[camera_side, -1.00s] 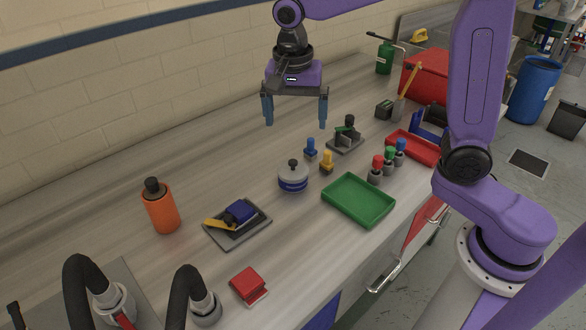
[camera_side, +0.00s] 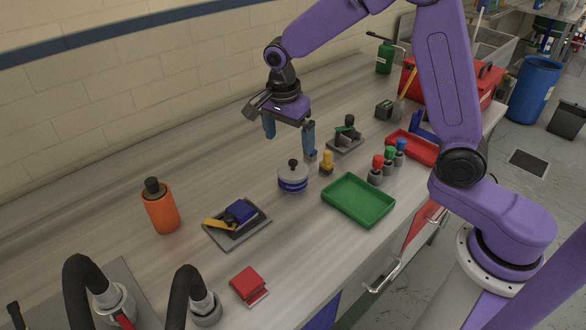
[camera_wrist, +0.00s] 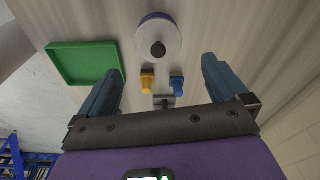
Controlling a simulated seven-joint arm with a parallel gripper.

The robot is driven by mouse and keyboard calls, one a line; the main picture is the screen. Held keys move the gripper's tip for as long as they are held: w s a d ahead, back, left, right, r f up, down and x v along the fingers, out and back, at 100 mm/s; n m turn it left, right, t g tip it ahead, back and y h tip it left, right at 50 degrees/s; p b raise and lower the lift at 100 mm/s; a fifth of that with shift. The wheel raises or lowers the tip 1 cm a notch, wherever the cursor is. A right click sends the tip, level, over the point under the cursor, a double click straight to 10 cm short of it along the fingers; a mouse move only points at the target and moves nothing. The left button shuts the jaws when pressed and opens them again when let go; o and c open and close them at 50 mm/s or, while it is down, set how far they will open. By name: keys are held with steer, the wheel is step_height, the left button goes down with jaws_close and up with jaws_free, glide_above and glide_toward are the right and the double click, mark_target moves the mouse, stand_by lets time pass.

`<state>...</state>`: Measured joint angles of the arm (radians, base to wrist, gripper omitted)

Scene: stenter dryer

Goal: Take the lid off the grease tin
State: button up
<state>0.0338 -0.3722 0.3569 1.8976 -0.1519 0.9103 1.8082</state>
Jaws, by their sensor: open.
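The grease tin (camera_side: 293,184) is a short round tin with a blue band, standing upright on the bench. Its grey lid (camera_side: 292,172) with a black knob is on top. In the wrist view the lid (camera_wrist: 160,42) shows from above, ahead of the fingertips. My gripper (camera_side: 289,145) is open and empty, above and behind the tin, apart from it. Its two blue fingers also show in the wrist view (camera_wrist: 160,82), with a gap between them.
A yellow-topped peg (camera_side: 327,162) stands right of the tin; a blue one (camera_wrist: 177,84) is beside it. A green tray (camera_side: 358,201) lies to the right. A grey plate with a blue block (camera_side: 240,212) and an orange bottle (camera_side: 161,207) are left.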

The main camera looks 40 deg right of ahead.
mark_target(293, 161)
steer(key=f, duration=0.5)
steer(key=d+f, duration=0.1)
steer(key=f, duration=0.2)
steer(key=shift+d, duration=0.1)
steer(key=c, duration=0.9)
